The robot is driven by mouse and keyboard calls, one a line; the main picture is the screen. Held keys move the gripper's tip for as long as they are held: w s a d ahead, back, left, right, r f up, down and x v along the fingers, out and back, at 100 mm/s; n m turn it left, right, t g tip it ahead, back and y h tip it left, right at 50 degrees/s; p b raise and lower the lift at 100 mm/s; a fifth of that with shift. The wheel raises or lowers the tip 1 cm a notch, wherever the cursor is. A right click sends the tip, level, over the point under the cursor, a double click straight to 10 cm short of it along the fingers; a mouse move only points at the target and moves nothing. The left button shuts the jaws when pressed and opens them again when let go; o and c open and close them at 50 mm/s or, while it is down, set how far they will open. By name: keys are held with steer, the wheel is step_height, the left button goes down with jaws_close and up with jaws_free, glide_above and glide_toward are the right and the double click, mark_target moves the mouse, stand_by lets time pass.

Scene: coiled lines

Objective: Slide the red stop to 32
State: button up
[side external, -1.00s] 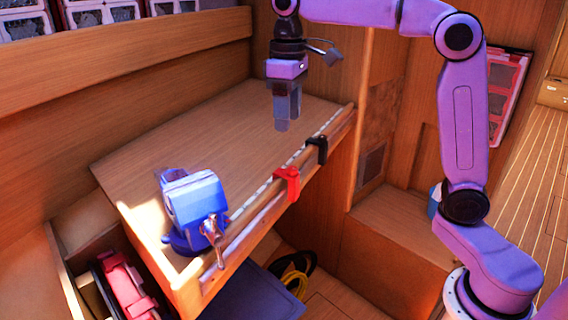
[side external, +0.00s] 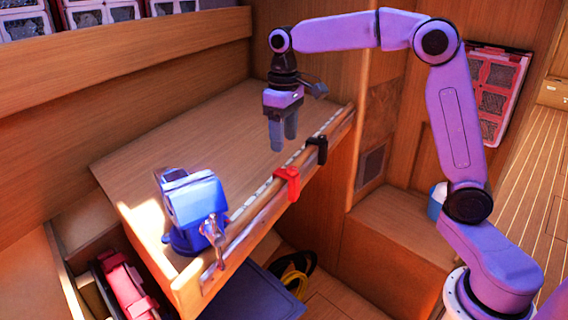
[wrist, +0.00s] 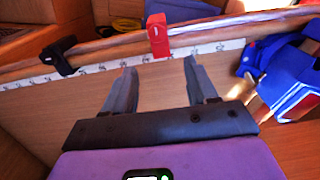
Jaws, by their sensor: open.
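The red stop (side external: 288,184) sits on the rail (side external: 262,212) along the front edge of the bench, between the blue vise and a black stop (side external: 317,150). In the wrist view the red stop (wrist: 157,36) stands on the rail just beyond my fingertips, above a white scale strip (wrist: 203,51). The scale's numbers are too small to read. My gripper (side external: 283,148) is open and empty above the bench top, behind the rail and apart from the red stop. In the wrist view its two fingers (wrist: 160,65) are spread, with the red stop ahead of the gap.
A blue vise (side external: 195,208) is fixed at the near left end of the bench. The bench top (side external: 200,135) is otherwise clear. Below the rail lie a yellow and black coil (side external: 295,272) and an open drawer with a pink-red item (side external: 125,288).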

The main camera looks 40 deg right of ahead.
mark_target(284, 172)
step_height(284, 172, down, 8)
steer(key=shift+r, duration=0.1)
stand_by(0.4)
jaws_close()
steer(key=shift+s+a, duration=0.2)
steer(key=shift+a, duration=0.5)
steer(key=shift+s+a, duration=0.25)
steer(key=shift+a, duration=0.45)
steer(key=shift+s+a, duration=0.2)
steer(key=shift+a, duration=0.5)
